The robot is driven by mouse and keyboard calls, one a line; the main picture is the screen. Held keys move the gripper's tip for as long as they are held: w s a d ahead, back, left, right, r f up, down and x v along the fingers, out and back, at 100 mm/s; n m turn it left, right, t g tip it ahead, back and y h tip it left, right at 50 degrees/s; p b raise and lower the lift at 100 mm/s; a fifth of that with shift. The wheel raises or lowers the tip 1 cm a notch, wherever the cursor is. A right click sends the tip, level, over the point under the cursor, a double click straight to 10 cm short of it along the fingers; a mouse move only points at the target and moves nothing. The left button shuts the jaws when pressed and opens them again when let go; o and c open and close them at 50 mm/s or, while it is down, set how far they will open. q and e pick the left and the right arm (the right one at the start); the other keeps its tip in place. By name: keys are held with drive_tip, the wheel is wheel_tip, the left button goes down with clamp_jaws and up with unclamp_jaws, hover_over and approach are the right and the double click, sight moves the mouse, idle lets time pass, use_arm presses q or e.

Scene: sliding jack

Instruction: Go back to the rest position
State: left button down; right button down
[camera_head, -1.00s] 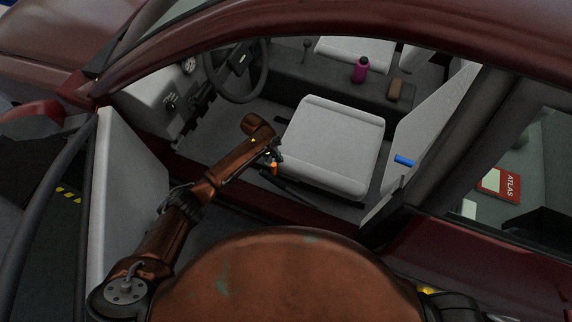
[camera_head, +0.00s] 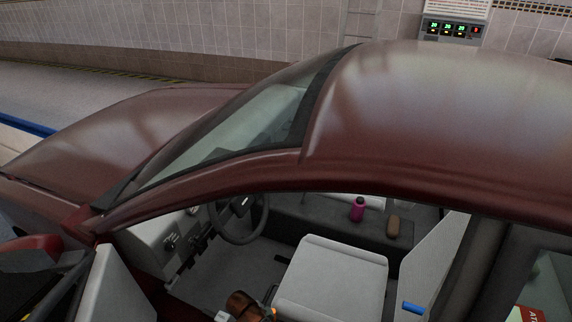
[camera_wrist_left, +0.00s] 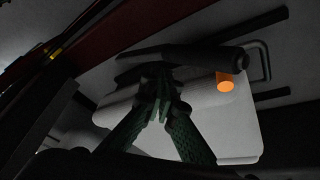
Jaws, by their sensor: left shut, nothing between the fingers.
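My left arm (camera_head: 245,305) shows at the bottom edge of the head view, inside the car's open doorway and just left of the light grey seat (camera_head: 333,275). Its gripper tips are cut off there. In the left wrist view, my left gripper (camera_wrist_left: 160,112) is shut and empty, with its fingertips together. The orange end (camera_wrist_left: 225,84) of a dark lever or bar lies to the right of the fingertips, apart from them in the picture. The seat (camera_wrist_left: 232,128) lies behind it. A small orange bit shows beside my arm in the head view. My right gripper is not in view.
The dark red car's roof frame (camera_head: 300,180) arches over the doorway. A steering wheel (camera_head: 240,218) is at the left, the open door (camera_head: 118,288) at lower left. A pink bottle (camera_head: 358,209) and a brown object (camera_head: 393,226) stand beyond the seat. A blue handle (camera_head: 413,307) is at right.

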use_arm(q)
drive_tip(key=s+a+r+n+t+y, duration=0.1)
drive_tip(key=s+a+r+n+y, duration=0.45)
drive_tip(key=s+a, duration=1)
drive_tip(key=s+a+r+n+t, duration=0.1)
drive_tip(key=s+a+r+n, duration=0.1)
drive_tip(key=s+a+n, duration=0.95)
drive_tip(key=s+a+f+m+g, duration=0.1)
drive_tip(key=s+a+f+m, duration=0.15)
drive_tip(key=f, duration=1.15)
drive_tip(key=s+a+f+m, duration=0.15)
drive_tip(key=s+f, duration=0.25)
drive_tip(key=f, duration=1)
drive_tip(key=s+d+f+g+p, duration=0.1)
drive_tip(key=s+f, duration=1.5)
drive_tip(key=s, duration=0.3)
drive_tip(key=shift+s+m+h, duration=0.3)
drive_tip(key=shift+h, duration=0.15)
drive_tip(key=shift+f, duration=0.1)
